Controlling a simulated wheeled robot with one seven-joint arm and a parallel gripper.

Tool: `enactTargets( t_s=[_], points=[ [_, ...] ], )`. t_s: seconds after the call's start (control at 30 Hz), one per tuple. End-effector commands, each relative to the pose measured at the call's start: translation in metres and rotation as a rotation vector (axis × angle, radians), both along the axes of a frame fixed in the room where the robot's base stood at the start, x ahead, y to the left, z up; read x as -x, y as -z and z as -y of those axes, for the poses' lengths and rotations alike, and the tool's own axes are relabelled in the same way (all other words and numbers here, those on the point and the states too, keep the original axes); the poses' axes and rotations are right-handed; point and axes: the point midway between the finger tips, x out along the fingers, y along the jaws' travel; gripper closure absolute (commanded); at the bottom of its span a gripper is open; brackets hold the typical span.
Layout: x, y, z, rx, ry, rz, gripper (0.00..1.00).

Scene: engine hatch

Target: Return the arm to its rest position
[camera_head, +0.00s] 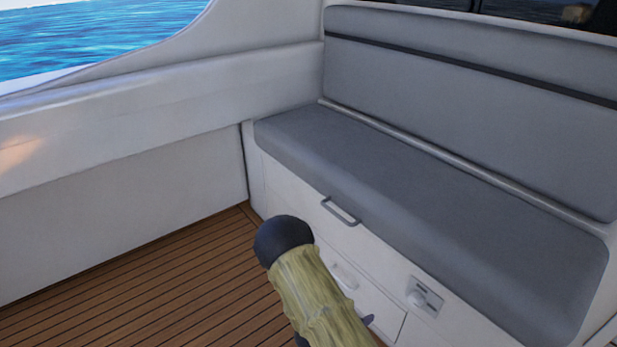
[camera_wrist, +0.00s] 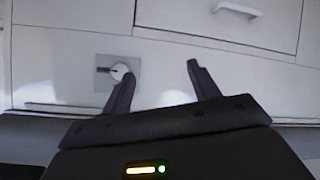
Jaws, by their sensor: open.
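My gripper (camera_wrist: 160,72) is open in the wrist view, with its two dark fingers apart and nothing visible between them. The right fingertip lies over the plain white panel. In the head view my arm, in a khaki sleeve with a dark rounded joint, reaches up from the bottom edge in front of the seat base. My gripper cannot be made out clearly there.
A grey cushioned bench (camera_head: 430,190) stands on a white base. A bar handle (camera_head: 341,211) sits under its front edge, and a drawer pull (camera_head: 344,276) lies lower, beside my arm. It also shows in the wrist view (camera_wrist: 237,9). Wooden floor (camera_head: 150,290) at left is clear.

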Motion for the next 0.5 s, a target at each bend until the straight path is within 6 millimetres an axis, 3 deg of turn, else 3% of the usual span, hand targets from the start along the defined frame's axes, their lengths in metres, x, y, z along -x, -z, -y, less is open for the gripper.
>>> enactTargets(
  t_s=[0.27, 0.5],
  points=[
    [-0.016, -0.058, -0.023, -0.307, -0.086, -0.117, 0.39],
    [-0.005, -0.118, -0.034, -0.489, -0.203, -0.225, 0.39]
  ],
)
